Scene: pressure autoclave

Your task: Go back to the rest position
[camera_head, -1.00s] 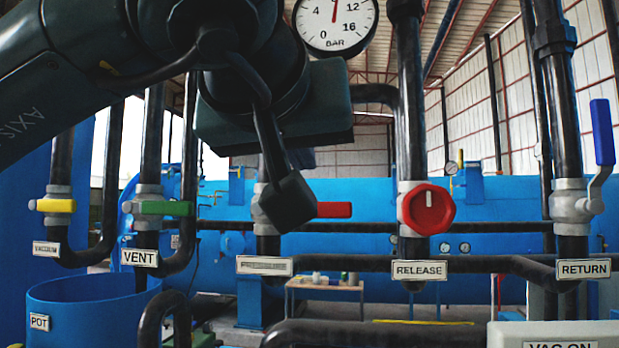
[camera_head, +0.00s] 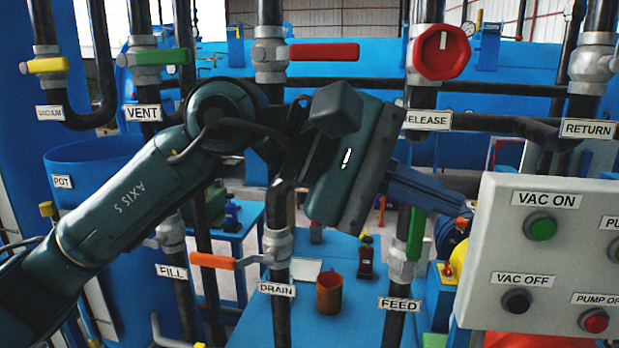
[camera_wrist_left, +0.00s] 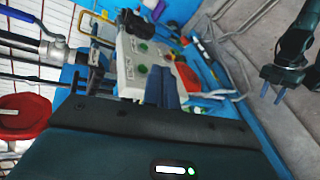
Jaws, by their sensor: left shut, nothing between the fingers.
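My left gripper (camera_head: 462,207) is in the middle right of the head view. Its dark arm comes in from the left. Its blue-grey fingers lie together with nothing between them and point right, in front of the pipes and near the left edge of the button panel (camera_head: 497,262). In the left wrist view, the closed left fingers (camera_wrist_left: 161,88) show at the centre, with the panel behind. A small dark two-pronged gripper, apparently my right one (camera_wrist_left: 272,92), is at the right of that view, its prongs apart and empty.
Around the left arm are the orange drain handle (camera_head: 212,261), green feed handle (camera_head: 416,234), red handle (camera_head: 318,52), green vent handle (camera_head: 162,57) and red release knob (camera_head: 441,52). An orange cup (camera_head: 329,293) stands on the blue table (camera_head: 345,325) behind the pipes.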

